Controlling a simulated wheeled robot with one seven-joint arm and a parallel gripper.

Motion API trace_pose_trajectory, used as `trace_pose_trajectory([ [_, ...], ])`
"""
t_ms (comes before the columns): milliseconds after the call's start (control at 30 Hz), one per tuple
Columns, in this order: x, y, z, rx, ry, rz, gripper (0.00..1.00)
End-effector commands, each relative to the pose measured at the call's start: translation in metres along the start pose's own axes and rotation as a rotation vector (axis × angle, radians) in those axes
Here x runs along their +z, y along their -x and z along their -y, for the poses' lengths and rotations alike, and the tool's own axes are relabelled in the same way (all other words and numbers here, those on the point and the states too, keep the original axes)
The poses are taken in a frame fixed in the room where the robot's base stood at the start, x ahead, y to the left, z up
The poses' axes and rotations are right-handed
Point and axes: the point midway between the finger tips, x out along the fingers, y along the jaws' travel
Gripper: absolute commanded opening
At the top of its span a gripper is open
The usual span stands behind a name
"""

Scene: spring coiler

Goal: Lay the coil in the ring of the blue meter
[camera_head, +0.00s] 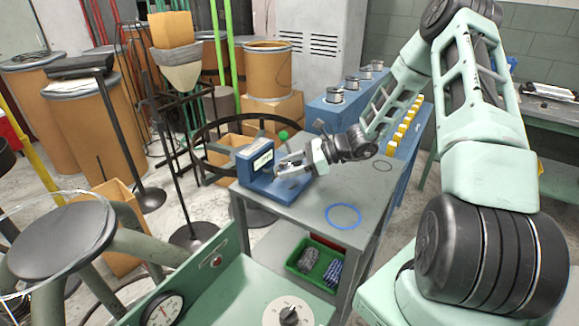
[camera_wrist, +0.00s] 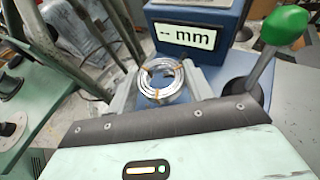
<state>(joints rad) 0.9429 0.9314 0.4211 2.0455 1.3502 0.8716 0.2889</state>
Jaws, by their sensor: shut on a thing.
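The blue meter (camera_head: 262,175) stands at the left end of the grey table, and its display (camera_wrist: 184,37) reads "-- mm" in the wrist view. A lever with a green knob (camera_wrist: 285,25) rises at its right side. The silver wire coil (camera_wrist: 161,82), with tan ties, sits between the fingers of my gripper (camera_wrist: 158,84). My gripper (camera_head: 290,166) is shut on the coil, close in front of the display and over the meter's base. The coil cannot be made out clearly in the head view. The meter's ring is hidden from me.
A flat blue ring (camera_head: 343,216) and a thin dark ring (camera_head: 382,165) lie on the grey table (camera_head: 310,205). A blue bench (camera_head: 345,110) with silver spools and a yellow row stands behind. A green bin (camera_head: 315,262) is on the lower shelf.

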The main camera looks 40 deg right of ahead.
Motion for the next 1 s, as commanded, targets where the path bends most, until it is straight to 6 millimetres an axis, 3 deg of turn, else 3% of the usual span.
trace_pose_trajectory([
  [1000, -0.011, -0.005, 0.000, 0.000, 0.001, 0.001, 0.23],
])
